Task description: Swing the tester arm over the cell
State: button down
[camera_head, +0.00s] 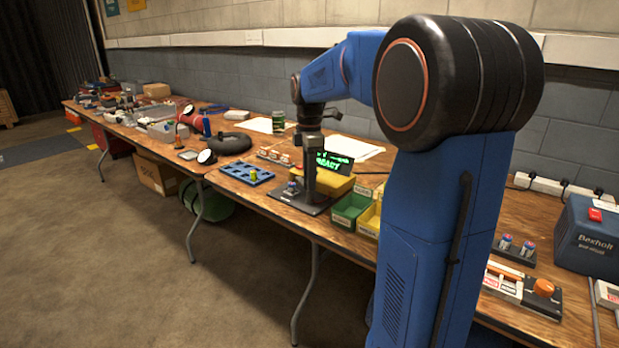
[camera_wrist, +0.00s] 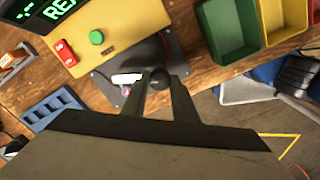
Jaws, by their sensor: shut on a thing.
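The tester has a yellow sloped housing (camera_wrist: 110,25) with a green-lit display, which also shows in the head view (camera_head: 332,162), and a dark base plate (camera_head: 292,203). My gripper (camera_wrist: 160,88) points down over this base, its two fingers on either side of a black round knob (camera_wrist: 158,76), shut on it. The knob seems to belong to the tester arm, whose bar is mostly hidden. A white piece (camera_wrist: 127,78) lies left of the knob. A small blue and red cell (camera_wrist: 125,90) shows partly beneath it, and at the base in the head view (camera_head: 291,187).
Green (camera_head: 350,208) and yellow (camera_head: 369,220) bins stand right of the tester. A blue slotted tray (camera_head: 240,172) lies left of it. Two more cells (camera_head: 516,246) stand in a dark holder at right, near a blue Bexholt box (camera_head: 590,238). The table's front edge is close.

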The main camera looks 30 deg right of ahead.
jog(key=n, duration=0.4)
jog(key=shift+n, duration=0.4)
dwell(0.4)
jog(key=c, duration=1.4)
grip_release()
notch_tip(320, 180, up, 17)
jog(key=shift+r, duration=0.2)
